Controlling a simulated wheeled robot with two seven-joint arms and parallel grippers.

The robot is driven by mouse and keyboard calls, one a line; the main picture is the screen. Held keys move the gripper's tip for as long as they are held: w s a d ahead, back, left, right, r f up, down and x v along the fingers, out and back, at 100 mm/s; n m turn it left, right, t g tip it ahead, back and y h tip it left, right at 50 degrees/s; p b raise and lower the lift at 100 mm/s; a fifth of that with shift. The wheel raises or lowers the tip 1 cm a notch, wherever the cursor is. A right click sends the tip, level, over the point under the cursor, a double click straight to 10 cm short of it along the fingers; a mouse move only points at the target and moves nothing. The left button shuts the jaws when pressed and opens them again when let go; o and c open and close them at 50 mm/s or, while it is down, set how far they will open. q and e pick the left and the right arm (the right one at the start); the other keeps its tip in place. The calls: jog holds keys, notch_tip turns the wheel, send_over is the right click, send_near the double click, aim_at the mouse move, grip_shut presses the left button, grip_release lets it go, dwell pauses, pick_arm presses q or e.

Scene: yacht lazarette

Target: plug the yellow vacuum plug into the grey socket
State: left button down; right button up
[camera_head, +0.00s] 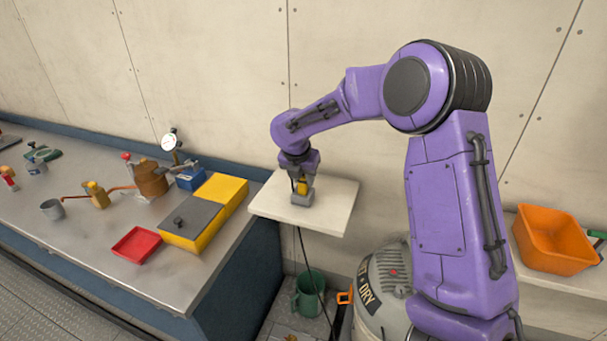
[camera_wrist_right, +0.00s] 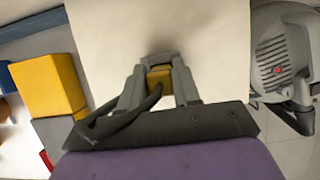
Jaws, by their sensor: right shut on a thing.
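The yellow plug (camera_head: 302,187) is between the fingers of my right gripper (camera_head: 300,179), which is shut on it and points down over the pale shelf. In the right wrist view the yellow plug (camera_wrist_right: 159,76) shows between the two grey fingers. The grey socket (camera_head: 302,198) sits on the shelf directly below the plug. The plug's lower end meets the socket's top in the head view; I cannot tell how deep it sits. In the wrist view the socket is hidden. My left gripper is not in view.
The pale shelf (camera_head: 335,212) is otherwise clear. A dark cable (camera_head: 305,258) hangs below it, near a green mug (camera_head: 309,293) and a grey vacuum (camera_head: 385,288). The metal bench on the left holds a yellow-and-grey box (camera_head: 218,191) and red tray (camera_head: 136,245). An orange bin (camera_head: 552,243) stands right.

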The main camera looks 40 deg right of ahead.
dwell(0.3)
jog(key=o, duration=1.1)
jog(key=b+v, duration=0.1)
jog(key=v, duration=0.9)
jog(key=shift+a+r, duration=0.1)
jog(key=shift+r, duration=0.2)
